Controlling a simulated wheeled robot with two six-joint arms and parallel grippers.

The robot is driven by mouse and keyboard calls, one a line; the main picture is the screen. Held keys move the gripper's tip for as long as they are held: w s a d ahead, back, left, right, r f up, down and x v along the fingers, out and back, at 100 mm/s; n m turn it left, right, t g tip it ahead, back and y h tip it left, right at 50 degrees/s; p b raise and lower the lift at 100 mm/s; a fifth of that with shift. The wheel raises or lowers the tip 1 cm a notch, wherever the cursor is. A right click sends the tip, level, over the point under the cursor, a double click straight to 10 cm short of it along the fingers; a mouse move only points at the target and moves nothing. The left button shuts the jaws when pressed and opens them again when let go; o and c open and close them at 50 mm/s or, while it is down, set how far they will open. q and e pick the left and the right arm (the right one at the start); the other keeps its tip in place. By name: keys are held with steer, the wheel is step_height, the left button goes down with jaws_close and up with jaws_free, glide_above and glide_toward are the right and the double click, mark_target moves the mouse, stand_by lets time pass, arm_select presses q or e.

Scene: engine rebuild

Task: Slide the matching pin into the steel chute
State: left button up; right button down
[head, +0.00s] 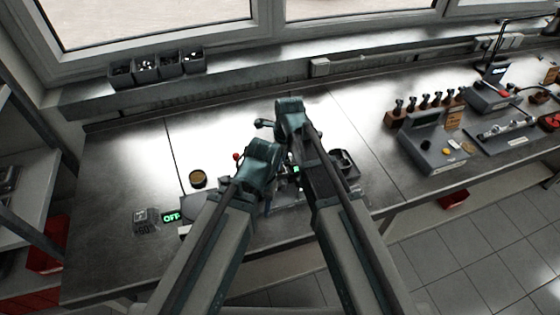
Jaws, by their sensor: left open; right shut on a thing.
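My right gripper (290,112) is the upper one, over the middle of the bench. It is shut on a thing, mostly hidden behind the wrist. A small dark piece with a rounded end (262,124) sticks out at its left; I cannot tell if this is the held thing or a pin. My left gripper (262,160) is open, lower and just left of the right one, above the equipment at the front of the bench. Its fingertips are hidden by its own wrist. I cannot make out the steel chute; my arms cover much of that area.
The metal bench (130,180) is clear at left. A grey box (432,140) and a tool rack (397,118) stand right. Small bins (147,70) sit on the sill.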

steer(key=shift+f+b, duration=0.35)
steer(key=shift+f, duration=0.05)
stand_by(0.5)
steer(key=shift+c, duration=1.1)
jaws_free()
steer(key=shift+r, duration=0.1)
step_height(320, 180, up, 8)
steer(key=p, duration=0.8)
steer(key=shift+d, duration=0.1)
